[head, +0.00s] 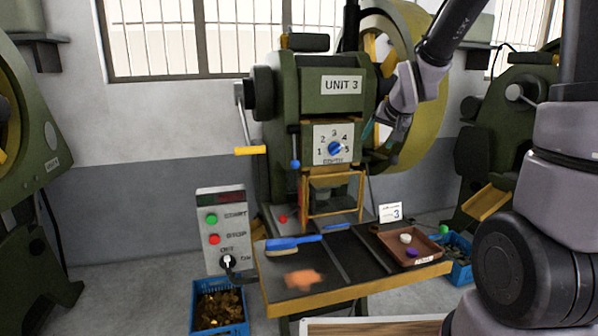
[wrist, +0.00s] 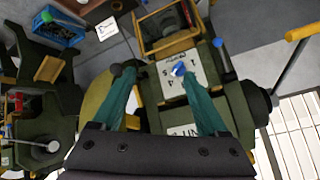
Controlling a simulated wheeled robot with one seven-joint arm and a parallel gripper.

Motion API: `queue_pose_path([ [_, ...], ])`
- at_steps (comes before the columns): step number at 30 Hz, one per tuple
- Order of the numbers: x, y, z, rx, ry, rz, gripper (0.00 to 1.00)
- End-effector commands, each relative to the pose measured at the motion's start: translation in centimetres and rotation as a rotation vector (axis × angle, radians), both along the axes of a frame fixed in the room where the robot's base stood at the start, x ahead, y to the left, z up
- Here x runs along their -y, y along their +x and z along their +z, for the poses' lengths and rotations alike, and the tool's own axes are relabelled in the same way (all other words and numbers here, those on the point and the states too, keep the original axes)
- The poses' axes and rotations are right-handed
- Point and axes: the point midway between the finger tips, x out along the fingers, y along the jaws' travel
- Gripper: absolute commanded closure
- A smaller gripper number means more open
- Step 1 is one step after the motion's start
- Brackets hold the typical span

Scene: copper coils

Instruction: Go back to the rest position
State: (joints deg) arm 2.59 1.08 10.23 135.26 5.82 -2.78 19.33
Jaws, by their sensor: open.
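My gripper (head: 382,136) is raised in front of the upper right side of the green press (head: 318,88) marked UNIT 3, close to the right of its numbered dial plate (head: 322,133). In the wrist view my gripper (wrist: 158,72) has its two teal fingers apart with nothing held between them. The blue dial knob (head: 336,148) shows beyond the fingers in the wrist view (wrist: 179,69) too, and the fingers look clear of it. Its exact setting is hard to read. My arm reaches in from the upper right of the head view.
The press's yellow-edged table (head: 352,290) holds a blue brush (head: 290,243), an orange cloth (head: 303,279) and a brown tray (head: 412,244). A control box (head: 221,231) and a yellow-handled lever (head: 250,150) stand left. Blue crates (head: 220,308) sit on the floor.

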Motion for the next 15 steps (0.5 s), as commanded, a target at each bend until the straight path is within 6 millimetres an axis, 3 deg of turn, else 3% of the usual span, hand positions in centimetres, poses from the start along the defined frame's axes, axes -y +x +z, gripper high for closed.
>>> queue_pose_path([
  [1, 0.6, -1.7, 2.0, -0.003, -0.006, -0.010, 0.24],
  [6, 2.2, -8.3, 6.3, -0.061, -0.004, -0.035, 0.24],
  [12, 3.1, -16.8, 9.7, -0.124, 0.037, -0.041, 0.24],
  [15, 3.1, -20.5, 10.5, -0.152, 0.068, -0.036, 0.24],
])
